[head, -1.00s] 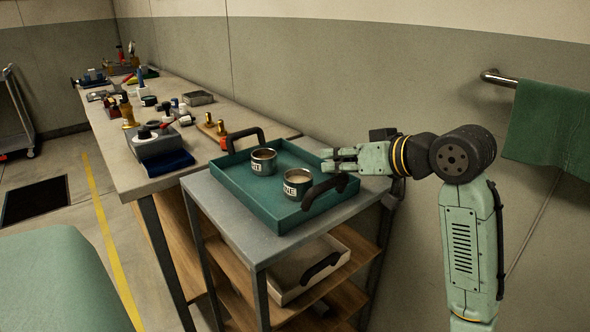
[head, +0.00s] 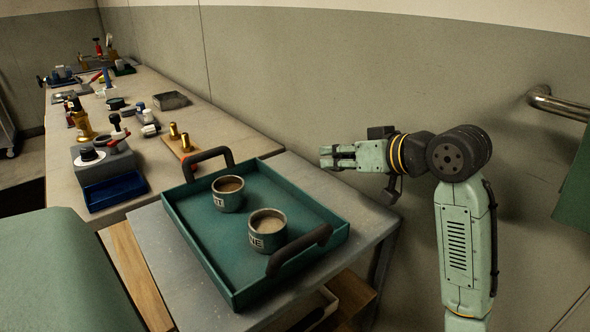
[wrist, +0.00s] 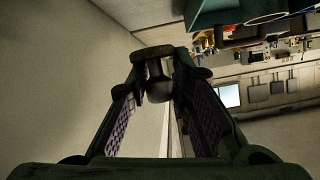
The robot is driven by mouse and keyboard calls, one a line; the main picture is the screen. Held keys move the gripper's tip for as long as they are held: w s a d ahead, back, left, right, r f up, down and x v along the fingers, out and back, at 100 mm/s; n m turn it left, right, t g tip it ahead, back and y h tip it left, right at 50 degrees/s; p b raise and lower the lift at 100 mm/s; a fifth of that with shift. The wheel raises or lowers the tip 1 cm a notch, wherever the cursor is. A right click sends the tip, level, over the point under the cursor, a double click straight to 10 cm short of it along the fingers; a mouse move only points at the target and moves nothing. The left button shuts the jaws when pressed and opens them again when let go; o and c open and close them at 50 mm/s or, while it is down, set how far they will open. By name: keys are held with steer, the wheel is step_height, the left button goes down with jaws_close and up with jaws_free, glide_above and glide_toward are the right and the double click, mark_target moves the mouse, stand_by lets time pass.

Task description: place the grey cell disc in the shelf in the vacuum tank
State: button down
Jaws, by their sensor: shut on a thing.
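My gripper (head: 338,157) is at the right in the head view, level in the air beside the wall and above the right end of the cart. In the wrist view its two fingers (wrist: 158,88) close in on a small grey rounded piece (wrist: 158,92), which looks like the grey cell disc. The fingers hide much of it, and in the head view it is too small to make out. I cannot make out the vacuum tank with certainty in either view.
A grey cart (head: 165,255) carries a green tray (head: 195,235) with two labelled cups, (head: 228,193) and (head: 267,230). A long bench (head: 150,195) behind it holds bottles, a blue bin (head: 115,190) and small tools. A wall rail (head: 560,104) with green cloth is at the right.

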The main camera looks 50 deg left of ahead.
mark_target(334, 202)
step_height(334, 202, down, 8)
steer(key=shift+s+f, duration=0.1)
steer(key=shift+f, duration=0.1)
stand_by(0.3)
steer(key=c, duration=1.4)
jaws_free()
steer(key=shift+c, duration=0.2)
